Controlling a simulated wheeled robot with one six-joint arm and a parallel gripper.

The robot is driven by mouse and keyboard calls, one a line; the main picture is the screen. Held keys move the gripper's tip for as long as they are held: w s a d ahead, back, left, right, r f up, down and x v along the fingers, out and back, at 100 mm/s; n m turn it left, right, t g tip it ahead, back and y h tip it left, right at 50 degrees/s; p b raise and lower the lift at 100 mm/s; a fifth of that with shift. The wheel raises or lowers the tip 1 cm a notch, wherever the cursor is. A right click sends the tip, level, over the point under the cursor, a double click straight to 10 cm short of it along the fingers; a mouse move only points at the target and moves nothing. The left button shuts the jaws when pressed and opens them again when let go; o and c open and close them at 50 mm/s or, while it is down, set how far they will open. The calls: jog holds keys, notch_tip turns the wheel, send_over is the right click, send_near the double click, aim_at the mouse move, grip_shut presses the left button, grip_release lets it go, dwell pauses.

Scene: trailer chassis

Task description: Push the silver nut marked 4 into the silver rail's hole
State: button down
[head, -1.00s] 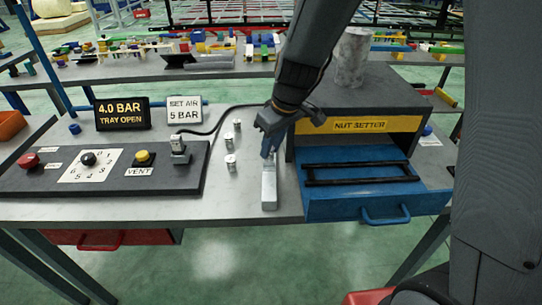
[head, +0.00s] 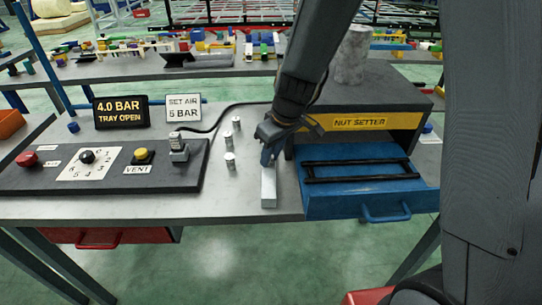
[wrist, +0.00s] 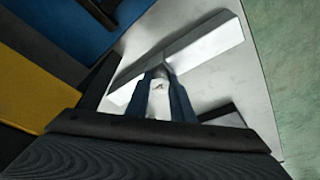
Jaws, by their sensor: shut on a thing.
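The silver rail (head: 268,188) lies at the front edge of the bench, left of the blue tray. It also shows as a bright bar in the wrist view (wrist: 210,42). My gripper (head: 267,160) points down at the rail's far part. In the wrist view its blue fingers (wrist: 160,100) are shut on a small silver nut (wrist: 157,98) with a dark mark, too small to read surely. The nut is at or just over the rail; its lower end and the hole are hidden, so I cannot tell how deep it sits.
Three silver cylinders (head: 230,160) stand left of the rail. The nut setter (head: 360,122) has its blue tray (head: 330,206) open at right. A dark control panel (head: 110,180) lies left, with a sign reading 4.0 BAR TRAY OPEN (head: 121,112) behind it.

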jog(key=shift+s+d+f, duration=0.1)
jog(key=shift+s+f, duration=0.3)
jog(key=shift+f, duration=0.2)
jog(key=c, duration=1.5)
grip_release()
jog(key=shift+c, duration=0.2)
jog(key=shift+w+r+p, duration=0.1)
jog(key=shift+r+p, duration=0.45)
jog(key=shift+p, duration=0.2)
jog(key=b+v, duration=0.2)
jog(key=v, duration=1)
jog(key=shift+w+r, duration=0.2)
jog(key=shift+w, duration=0.2)
